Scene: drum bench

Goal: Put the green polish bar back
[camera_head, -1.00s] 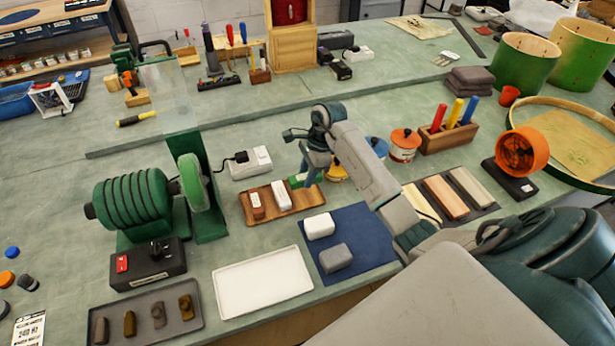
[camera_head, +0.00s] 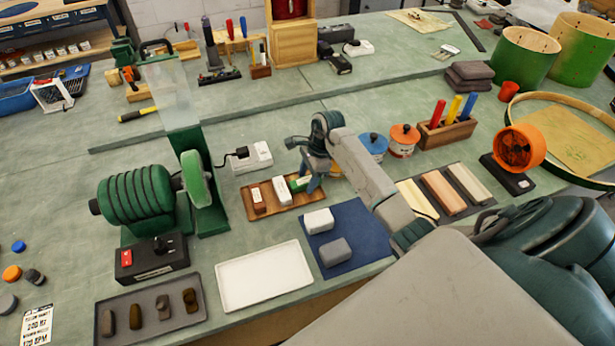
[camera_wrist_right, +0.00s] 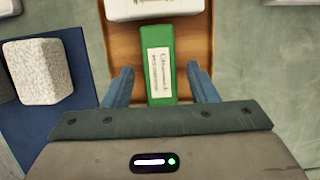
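The green polish bar (camera_wrist_right: 159,65) with a white label lies in the wooden tray (camera_wrist_right: 125,55), beside a white bar (camera_wrist_right: 150,8). In the head view the green bar (camera_head: 299,184) is at the right end of the tray (camera_head: 276,208), partly hidden by my right gripper. The right gripper (camera_wrist_right: 161,88) is open, its two blue fingers standing either side of the bar's near end with a gap on each side. In the head view the right gripper (camera_head: 314,183) is low over the tray's right end. My left gripper is not in view.
A brown bar (camera_head: 258,200) lies at the tray's left. A blue mat (camera_head: 348,262) with two blocks and a white tray (camera_head: 264,277) are in front. The buffing machine (camera_head: 140,203) stands left. Blue (camera_head: 372,146) and orange-lidded (camera_head: 403,141) tins stand behind my right arm.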

